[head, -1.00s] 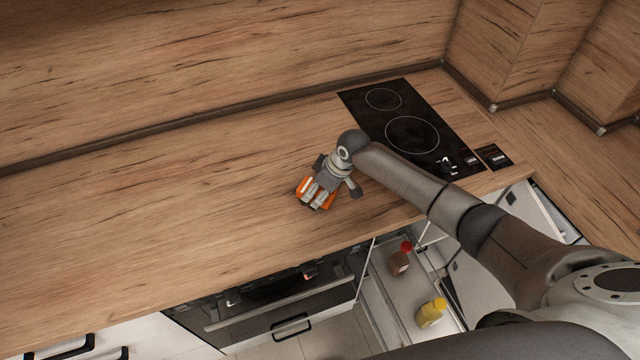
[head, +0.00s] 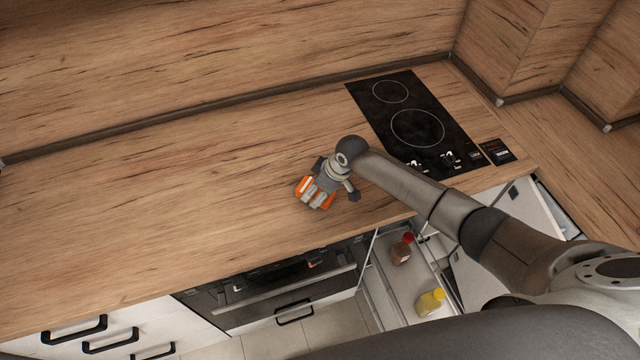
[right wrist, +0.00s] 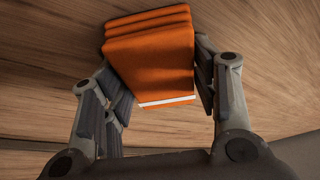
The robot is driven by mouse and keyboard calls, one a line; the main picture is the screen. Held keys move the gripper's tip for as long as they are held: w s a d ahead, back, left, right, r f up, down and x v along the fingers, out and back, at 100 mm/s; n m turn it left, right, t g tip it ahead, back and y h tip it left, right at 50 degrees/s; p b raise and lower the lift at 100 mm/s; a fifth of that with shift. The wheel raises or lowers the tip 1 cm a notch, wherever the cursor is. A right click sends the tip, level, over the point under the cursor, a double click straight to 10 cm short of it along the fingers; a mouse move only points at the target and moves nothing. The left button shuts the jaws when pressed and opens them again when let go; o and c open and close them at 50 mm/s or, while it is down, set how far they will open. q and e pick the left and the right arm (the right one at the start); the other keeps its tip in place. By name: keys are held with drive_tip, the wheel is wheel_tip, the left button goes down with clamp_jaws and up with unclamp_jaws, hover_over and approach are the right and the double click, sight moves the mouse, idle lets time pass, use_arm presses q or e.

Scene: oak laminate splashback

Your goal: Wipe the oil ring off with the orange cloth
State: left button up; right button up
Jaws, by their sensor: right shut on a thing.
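The folded orange cloth (right wrist: 150,55) with a white edge stripe is between the fingers of my right gripper (right wrist: 160,90) in the right wrist view. In the head view the right gripper (head: 318,190) is shut on the cloth (head: 304,186), low over or on the wooden worktop (head: 180,200); I cannot tell whether the cloth touches it. No oil ring can be made out on the worktop; it may be hidden under the cloth or gripper. My left gripper is not in view.
A black hob (head: 415,125) lies right of the gripper. Below the worktop's front edge, an open drawer (head: 385,290) holds a brown bottle with a red cap (head: 402,252) and a yellow bottle (head: 430,302). The worktop to the left is clear.

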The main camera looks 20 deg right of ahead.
drive_tip(key=shift+s+a+f, duration=0.25)
drive_tip(key=shift+s+a, duration=0.05)
drive_tip(key=shift+s, duration=0.15)
drive_tip(key=shift+w+d+b, duration=0.45)
drive_tip(key=shift+d+b, duration=0.05)
drive_tip(key=shift+d, duration=0.05)
drive_tip(key=shift+w+d+r, duration=0.1)
drive_tip(key=shift+w+d, duration=0.5)
drive_tip(key=shift+w+r+p, duration=0.1)
drive_tip(key=shift+r+p, duration=0.55)
drive_tip(key=shift+r, duration=0.9)
drive_tip(key=shift+a+r, duration=0.1)
drive_tip(key=shift+r, duration=0.95)
drive_tip(key=shift+f, duration=0.1)
